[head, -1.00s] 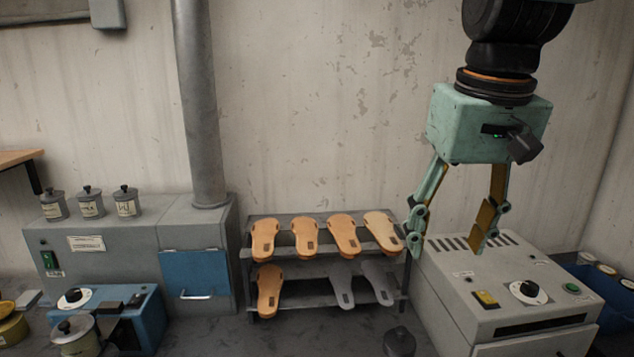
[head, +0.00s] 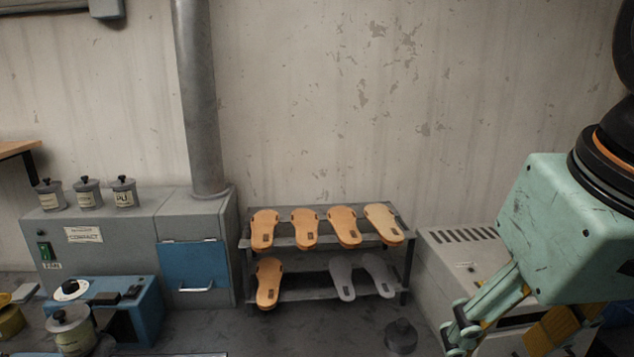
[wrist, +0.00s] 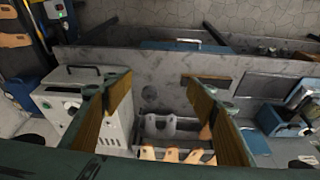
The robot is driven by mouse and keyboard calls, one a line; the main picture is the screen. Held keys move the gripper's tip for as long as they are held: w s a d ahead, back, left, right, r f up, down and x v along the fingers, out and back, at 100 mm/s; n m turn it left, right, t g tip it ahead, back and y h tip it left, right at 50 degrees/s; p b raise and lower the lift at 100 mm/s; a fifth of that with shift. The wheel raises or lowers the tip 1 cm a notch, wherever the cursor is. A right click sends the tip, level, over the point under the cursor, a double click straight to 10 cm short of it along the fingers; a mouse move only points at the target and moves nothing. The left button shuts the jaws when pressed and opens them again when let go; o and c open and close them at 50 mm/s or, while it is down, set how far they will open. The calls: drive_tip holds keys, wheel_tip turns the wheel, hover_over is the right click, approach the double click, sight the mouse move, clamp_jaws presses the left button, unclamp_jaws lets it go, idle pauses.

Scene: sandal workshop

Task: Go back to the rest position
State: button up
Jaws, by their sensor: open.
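My gripper (head: 500,335) is at the lower right of the head view, close to the camera, with its green body (head: 560,225) above it. Its lower end is cut off by the frame edge. In the wrist view its two brown-padded fingers (wrist: 160,112) stand wide apart with nothing between them. The gripper is open and empty, in front of the grey machine at the right.
A two-tier rack (head: 330,243) holds tan soles (head: 304,228) above, and one tan and two grey soles (head: 343,277) below. The grey machine (head: 440,270) stands right of it, partly hidden by my gripper. A blue unit (head: 135,310) and labelled pots (head: 88,192) are at left.

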drive_tip(key=shift+s+f, duration=0.65)
drive_tip(key=shift+s, duration=0.25)
drive_tip(key=shift+s+f, duration=0.6)
drive_tip(key=shift+s, duration=0.3)
